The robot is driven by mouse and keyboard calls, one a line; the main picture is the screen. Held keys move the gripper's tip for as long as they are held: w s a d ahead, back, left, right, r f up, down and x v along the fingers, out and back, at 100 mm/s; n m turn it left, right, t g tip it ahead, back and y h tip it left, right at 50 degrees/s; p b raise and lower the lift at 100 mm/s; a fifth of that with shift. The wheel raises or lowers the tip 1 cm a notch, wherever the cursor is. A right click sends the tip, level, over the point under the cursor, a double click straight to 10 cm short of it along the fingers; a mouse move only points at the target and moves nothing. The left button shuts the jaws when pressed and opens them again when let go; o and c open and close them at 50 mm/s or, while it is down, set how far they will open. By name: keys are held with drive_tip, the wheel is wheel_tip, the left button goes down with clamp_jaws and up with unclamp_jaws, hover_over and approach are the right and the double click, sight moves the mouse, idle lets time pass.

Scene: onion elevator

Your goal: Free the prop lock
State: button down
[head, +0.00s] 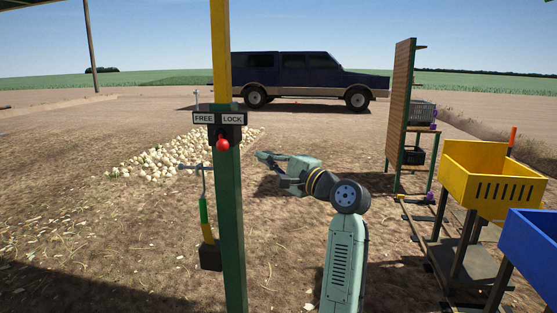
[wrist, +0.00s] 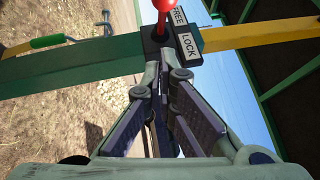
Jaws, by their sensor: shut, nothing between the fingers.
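The prop lock is a dark box with a red-knobbed lever (head: 223,143) on the green post (head: 230,215). A FREE label (head: 203,118) sits left and a LOCK label (head: 233,118) right above the lever. The knob hangs below the labels, near the line between them; I cannot tell which setting it is on. In the wrist view, the red knob (wrist: 162,5) is at the top edge, beside the labels (wrist: 184,33). My gripper (head: 262,156) is shut and empty, right of the post in the head view. In the wrist view its closed fingertips (wrist: 164,72) point toward the lock.
A green-and-yellow handled tool (head: 204,212) hangs left of the post. Pale onions (head: 165,160) lie on the ground behind. A yellow bin (head: 490,180), a blue bin (head: 530,245) and a tall panel (head: 400,105) stand at right.

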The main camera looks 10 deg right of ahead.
drive_tip(key=w+a+r+p, duration=0.1)
drive_tip(key=w+a+p, duration=0.1)
drive_tip(key=a, duration=0.4)
drive_tip(key=shift+w, duration=0.35)
drive_tip(key=shift+s+a+r, duration=0.1)
drive_tip(key=shift+s+a, duration=0.1)
drive_tip(key=shift+a, duration=0.2)
